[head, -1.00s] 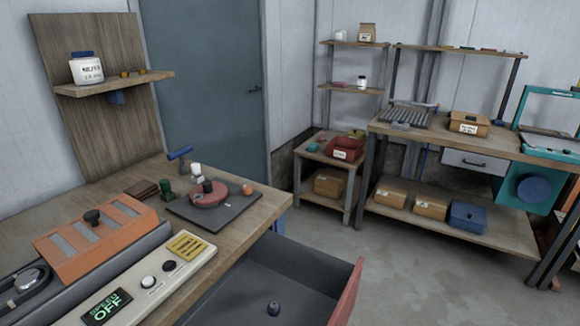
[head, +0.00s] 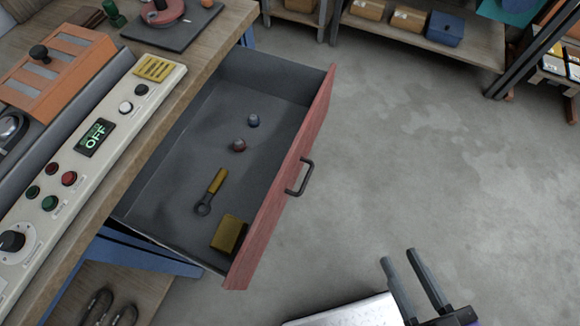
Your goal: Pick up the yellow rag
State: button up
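A small yellow, block-like piece (head: 229,234) lies in the near end of the open drawer (head: 165,195). It could be the folded yellow rag, but its cloth texture is too small to tell. My gripper (head: 399,255) is at the lower right, above the floor and outside the drawer, to the right of the yellow piece. Its two dark fingers stand apart with nothing between them, so it is open and empty.
The drawer also holds a yellow-handled tool (head: 213,191) and two small round knobs (head: 246,133). Its red front (head: 283,190) with a dark handle (head: 300,178) stands between my gripper and the contents. The workbench (head: 100,200) is at left; the floor at right is clear.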

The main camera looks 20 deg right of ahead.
aim_at(231, 230)
jog(key=k+u, duration=0.15)
jog(key=u, duration=0.2)
jog(key=k+j+u, duration=0.1)
jog(key=u, duration=0.3)
